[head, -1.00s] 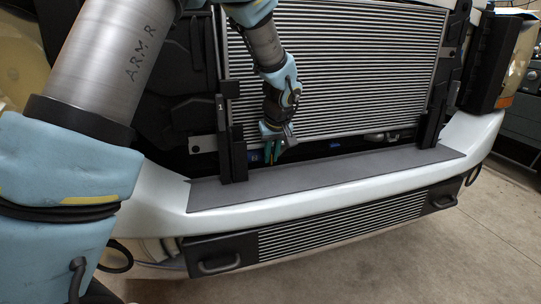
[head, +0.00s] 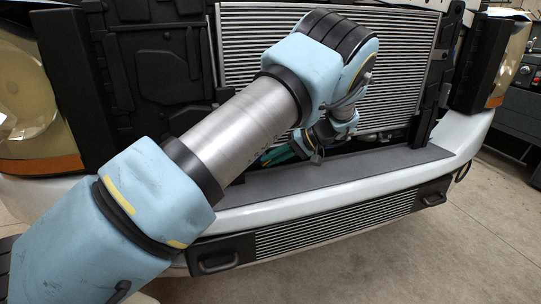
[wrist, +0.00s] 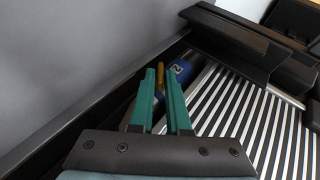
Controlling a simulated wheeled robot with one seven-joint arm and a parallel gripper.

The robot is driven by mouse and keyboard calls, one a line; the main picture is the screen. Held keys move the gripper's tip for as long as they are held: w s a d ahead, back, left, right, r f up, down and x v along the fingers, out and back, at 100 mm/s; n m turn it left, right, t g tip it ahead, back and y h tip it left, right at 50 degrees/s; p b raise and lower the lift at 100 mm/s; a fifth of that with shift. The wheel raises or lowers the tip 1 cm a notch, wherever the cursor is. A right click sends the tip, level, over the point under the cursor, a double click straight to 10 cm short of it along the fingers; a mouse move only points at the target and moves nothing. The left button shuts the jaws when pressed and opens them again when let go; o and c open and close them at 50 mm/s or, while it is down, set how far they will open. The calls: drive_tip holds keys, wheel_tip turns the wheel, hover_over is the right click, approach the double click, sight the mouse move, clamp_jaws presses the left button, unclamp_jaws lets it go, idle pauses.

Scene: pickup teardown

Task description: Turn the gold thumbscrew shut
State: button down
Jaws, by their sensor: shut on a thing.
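The gold thumbscrew (wrist: 160,70) shows in the wrist view as a thin gold piece between the tips of my green fingers. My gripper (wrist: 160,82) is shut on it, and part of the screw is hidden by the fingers. A blue fitting (wrist: 181,71) marked with a 2 sits right beside it, close to the right finger. In the head view my gripper's green fingers (head: 277,155) reach down behind the front sill at the radiator's foot. The thumbscrew is hidden in that view.
The finned radiator (head: 400,90) stands behind my arm. A grey ledge (head: 390,165) and the white bumper (head: 455,135) run in front of it. A black bracket (wrist: 235,45) and the fins lie close to the fingers in the wrist view.

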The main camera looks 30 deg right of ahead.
drive_tip(key=y, duration=0.1)
drive_tip(key=f+m+t+y+b, duration=0.1)
drive_tip(key=y, duration=0.1)
drive_tip(key=shift+d, duration=0.2)
drive_tip(key=shift+m+t+y+b, duration=0.3)
drive_tip(key=shift+t+y+b, duration=0.2)
drive_tip(key=shift+y+b, duration=0.45)
drive_tip(key=shift+y, duration=0.25)
drive_tip(key=c, duration=1)
unclamp_jaws()
